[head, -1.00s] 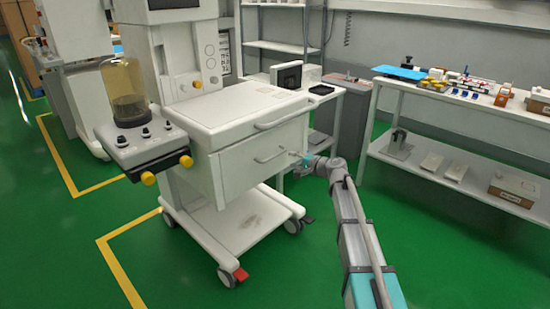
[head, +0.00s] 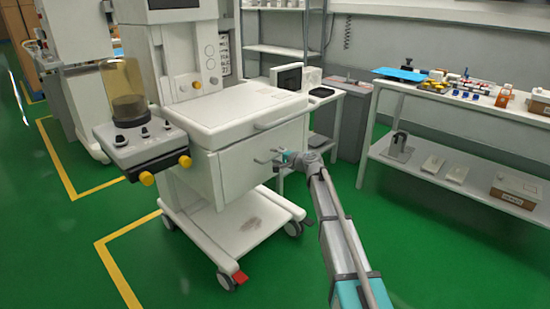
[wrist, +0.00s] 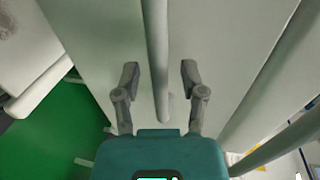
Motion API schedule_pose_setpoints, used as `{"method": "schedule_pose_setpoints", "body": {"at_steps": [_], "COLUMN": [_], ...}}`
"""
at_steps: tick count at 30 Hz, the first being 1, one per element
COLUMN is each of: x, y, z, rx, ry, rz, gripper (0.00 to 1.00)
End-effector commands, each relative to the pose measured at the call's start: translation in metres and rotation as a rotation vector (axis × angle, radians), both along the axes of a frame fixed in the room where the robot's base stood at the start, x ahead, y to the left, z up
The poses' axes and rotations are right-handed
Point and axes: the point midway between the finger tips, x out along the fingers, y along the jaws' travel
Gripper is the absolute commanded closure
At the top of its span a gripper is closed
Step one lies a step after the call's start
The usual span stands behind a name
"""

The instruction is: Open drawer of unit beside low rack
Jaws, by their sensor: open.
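The white wheeled anaesthesia unit (head: 208,137) stands at the centre, with a lower drawer (head: 237,173) that appears shut. The drawer has a bar handle (head: 262,160), partly hidden by my gripper (head: 282,158) in the head view. In the wrist view my gripper (wrist: 159,76) is open, with one finger on each side of the handle bar (wrist: 157,52). A gap shows between the bar and each finger. The low rack (head: 455,158), with white shelves, stands at the right.
A second curved handle (head: 282,118) is above the drawer. A small white table (head: 322,101) and a grey bin (head: 350,118) stand behind the unit. Green floor (head: 410,235) is clear between the unit and the low rack.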

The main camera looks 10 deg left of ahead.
Motion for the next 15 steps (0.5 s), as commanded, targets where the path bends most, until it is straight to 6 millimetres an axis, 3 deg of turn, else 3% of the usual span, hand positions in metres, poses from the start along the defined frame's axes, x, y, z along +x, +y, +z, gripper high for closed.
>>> {"method": "schedule_pose_setpoints", "body": {"at_steps": [4,12,15], "x": [-0.0002,-0.0003,-0.0002], "y": [0.0000,0.0000,0.0000], "z": [0.0000,0.0000,0.0000], "rx": [0.000,0.000,0.000], "ry": [0.000,0.000,0.000], "rz": [0.000,0.000,0.001], "gripper": [0.48,0.98,1.00]}}
